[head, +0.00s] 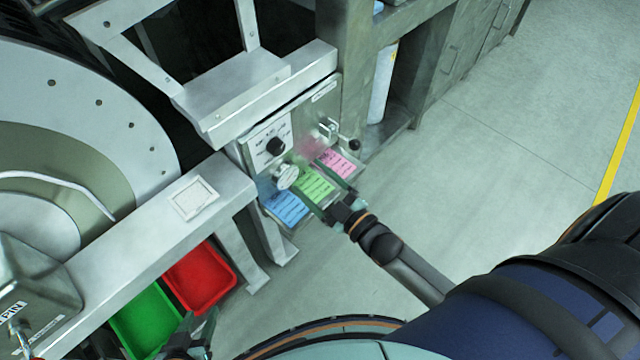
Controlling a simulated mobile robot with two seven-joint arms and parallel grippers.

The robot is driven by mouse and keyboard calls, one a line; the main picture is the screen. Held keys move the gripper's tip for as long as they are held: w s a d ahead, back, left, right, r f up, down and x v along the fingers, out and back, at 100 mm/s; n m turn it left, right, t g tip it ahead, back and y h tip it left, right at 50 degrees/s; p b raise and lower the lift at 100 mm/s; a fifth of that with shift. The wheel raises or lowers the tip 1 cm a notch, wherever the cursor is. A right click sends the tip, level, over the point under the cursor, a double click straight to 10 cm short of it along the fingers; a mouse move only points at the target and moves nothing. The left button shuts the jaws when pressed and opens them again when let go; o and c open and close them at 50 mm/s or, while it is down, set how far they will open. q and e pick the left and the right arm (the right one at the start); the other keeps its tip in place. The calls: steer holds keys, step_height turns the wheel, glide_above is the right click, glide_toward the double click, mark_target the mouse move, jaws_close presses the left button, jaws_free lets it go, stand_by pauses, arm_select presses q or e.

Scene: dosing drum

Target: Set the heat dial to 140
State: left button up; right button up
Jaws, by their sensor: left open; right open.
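A control panel on the grey machine frame carries a black knob (277,147) on a white plate with small markings, which I take to be the heat dial. Its markings and pointer are too small to read. A round pale gauge-like disc (286,176) sits just below it. My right gripper (318,181) is open, in front of and below the panel, over the coloured cards and apart from the black knob. My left gripper (192,336) is at the bottom edge, partly cut off, beside the bins and far from the panel.
Blue (283,205), green (314,185) and pink (338,163) cards lie below the panel. A lever with a black ball (354,145) sticks out at its right. Red (200,279) and green (147,321) bins stand lower left. Floor to the right is clear.

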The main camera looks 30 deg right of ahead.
arm_select(q)
steer(key=shift+a+f, duration=0.1)
steer(key=shift+a, duration=0.05)
arm_select(e)
steer(key=shift+v, duration=1.1)
arm_select(q)
steer(key=s+a+r+p, duration=0.1)
steer(key=a+r+p, duration=0.2)
steer(key=r+p, duration=0.5)
steer(key=p, duration=0.3)
steer(key=shift+s+a+r+n+y, duration=0.15)
steer(key=shift+s+r+n+y, duration=0.15)
steer(key=shift+s+r+y, duration=0.1)
arm_select(e)
steer(key=s+a+m+g+h, duration=0.2)
steer(key=s+m+g, duration=0.6)
steer(key=s, duration=0.5)
steer(key=shift+s+a+r+g+h, duration=0.2)
steer(key=shift+s+g+h, duration=0.15)
steer(key=shift+h, duration=0.25)
arm_select(q)
steer(key=shift+w, duration=0.15)
arm_select(e)
steer(key=shift+c, duration=0.2)
